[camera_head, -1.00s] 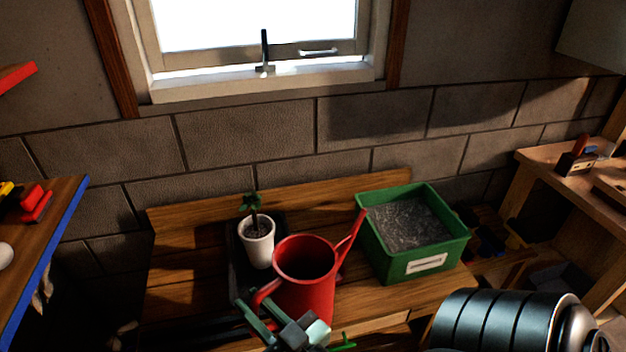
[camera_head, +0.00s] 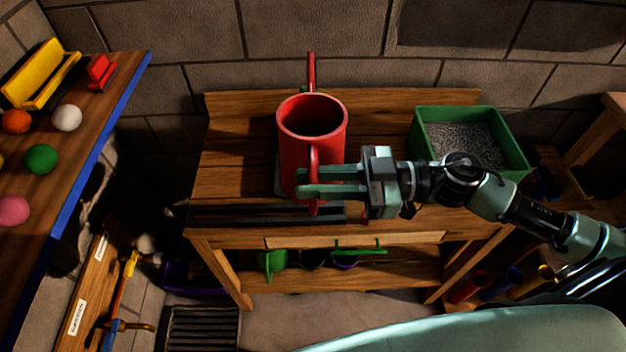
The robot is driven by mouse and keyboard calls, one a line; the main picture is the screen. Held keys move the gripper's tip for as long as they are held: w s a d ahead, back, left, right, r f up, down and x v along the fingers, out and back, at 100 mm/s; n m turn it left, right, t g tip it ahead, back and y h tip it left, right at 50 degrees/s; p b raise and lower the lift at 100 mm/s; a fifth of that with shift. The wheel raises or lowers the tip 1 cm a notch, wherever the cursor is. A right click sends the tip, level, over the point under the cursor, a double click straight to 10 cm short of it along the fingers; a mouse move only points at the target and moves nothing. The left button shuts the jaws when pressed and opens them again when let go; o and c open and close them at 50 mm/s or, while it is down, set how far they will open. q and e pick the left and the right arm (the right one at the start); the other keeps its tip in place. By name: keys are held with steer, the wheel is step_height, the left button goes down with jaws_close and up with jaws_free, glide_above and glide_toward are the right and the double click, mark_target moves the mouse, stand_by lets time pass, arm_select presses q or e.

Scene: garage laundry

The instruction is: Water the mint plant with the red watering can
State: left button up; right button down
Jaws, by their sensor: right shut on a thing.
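The red watering can (camera_head: 296,142) is upright over the potting bench (camera_head: 235,165), with its spout pointing away toward the wall. I cannot tell its exact height above the bench top. My right gripper (camera_head: 302,182) reaches in from the right and is shut on the can's near handle, its fingers lying across it. The mint plant and its white pot do not show now; the can covers the area where they stood. My left gripper is not in view.
A green bin of grey soil (camera_head: 463,136) stands on the bench's right. A blue-edged shelf (camera_head: 95,110) with coloured balls is at the left. Green tools and pots sit on the bench's lower shelf (camera_head: 400,271). The bench's left part is clear.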

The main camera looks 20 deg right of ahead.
mark_target(314, 173)
steer(key=shift+r+m+p, duration=1.4)
steer(key=shift+r+p, duration=0.5)
steer(key=shift+r, duration=0.3)
steer(key=r+m+p, duration=0.1)
steer(key=r+p, duration=0.1)
steer(key=p, duration=0.1)
steer(key=w+r+m+p, duration=0.1)
steer(key=r+p, duration=0.1)
steer(key=p, duration=0.1)
steer(key=w+r+m+p, duration=0.1)
steer(key=r+p, duration=0.1)
steer(key=p, duration=0.1)
steer(key=shift+d+r+p, duration=0.1)
steer(key=shift+d+p, duration=0.15)
steer(key=shift+p, duration=0.15)
steer(key=shift+r, duration=0.1)
steer(key=shift+w+d+r+m+p, duration=0.1)
steer(key=shift+w+r+m+p, duration=0.25)
steer(key=shift+r, duration=0.25)
steer(key=shift+w+d+r+m+p, duration=0.1)
steer(key=shift+w+r+m+p, duration=0.1)
steer(key=shift+r+m+p, duration=0.3)
steer(key=shift+r, duration=0.15)
steer(key=shift+w+d+r+m, duration=0.1)
steer(key=shift+w+r+m, duration=0.15)
steer(key=shift+r, duration=0.35)
steer(key=shift+w+d+r+m, duration=0.1)
steer(key=shift+w+r, duration=0.25)
steer(key=shift+r, duration=0.25)
